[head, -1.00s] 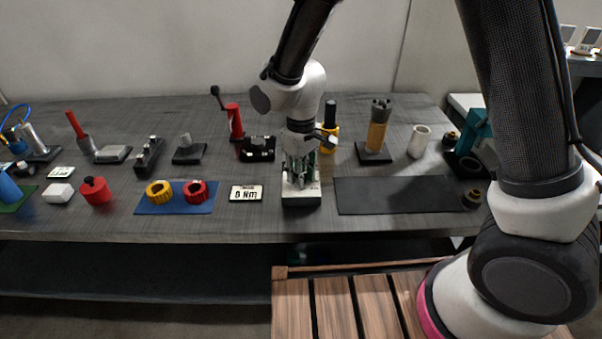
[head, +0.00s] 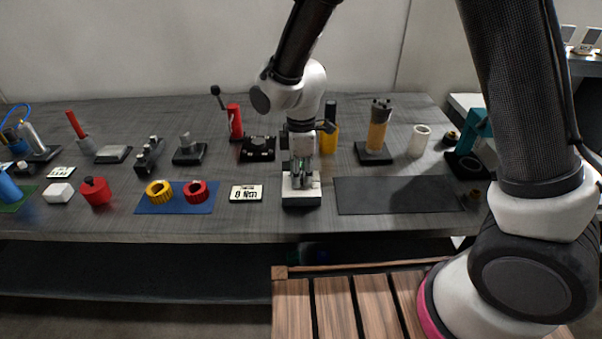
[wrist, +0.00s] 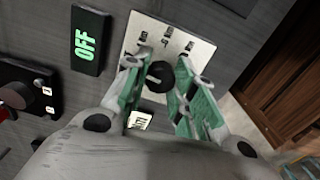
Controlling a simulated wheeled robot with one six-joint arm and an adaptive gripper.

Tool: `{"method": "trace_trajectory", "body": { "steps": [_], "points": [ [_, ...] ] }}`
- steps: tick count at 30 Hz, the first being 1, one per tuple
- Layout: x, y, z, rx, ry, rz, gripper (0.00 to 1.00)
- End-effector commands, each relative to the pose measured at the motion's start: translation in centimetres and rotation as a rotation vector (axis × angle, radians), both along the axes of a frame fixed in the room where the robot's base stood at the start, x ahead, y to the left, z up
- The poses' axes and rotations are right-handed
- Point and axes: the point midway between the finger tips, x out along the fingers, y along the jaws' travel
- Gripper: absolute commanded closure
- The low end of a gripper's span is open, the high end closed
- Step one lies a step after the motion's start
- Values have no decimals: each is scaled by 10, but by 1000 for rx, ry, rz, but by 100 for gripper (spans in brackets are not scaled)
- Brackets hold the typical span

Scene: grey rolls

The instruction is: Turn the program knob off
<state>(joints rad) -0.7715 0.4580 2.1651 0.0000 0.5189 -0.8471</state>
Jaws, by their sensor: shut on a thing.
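The program knob (wrist: 158,77) is black and round with a pale pointer line. It sits on a white plate (wrist: 187,40) with small dark marks along it. In the head view the white panel (head: 302,198) stands at the table's front, directly under my gripper (head: 302,178). In the wrist view my gripper (wrist: 158,90) has its green-padded fingers on both sides of the knob, shut on it. The fingers partly hide the plate and its marks. A black display (wrist: 90,38) beside the plate reads OFF in green. In the head view the knob is hidden by my fingers.
A sign reading 8 Nm (head: 246,193) lies left of the panel. Further left, a blue mat (head: 177,207) holds a yellow and a red ring. A dark mat (head: 395,196) lies bare to the right. A black dial box (head: 258,148) stands behind.

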Motion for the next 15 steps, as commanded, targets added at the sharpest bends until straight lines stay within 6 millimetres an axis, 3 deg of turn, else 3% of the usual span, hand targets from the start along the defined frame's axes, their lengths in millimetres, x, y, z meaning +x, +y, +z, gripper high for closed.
{"method": "trace_trajectory", "body": {
  "steps": [15],
  "points": [
    [1, 1, 1, 2, -3, 116, 98]
  ]
}}
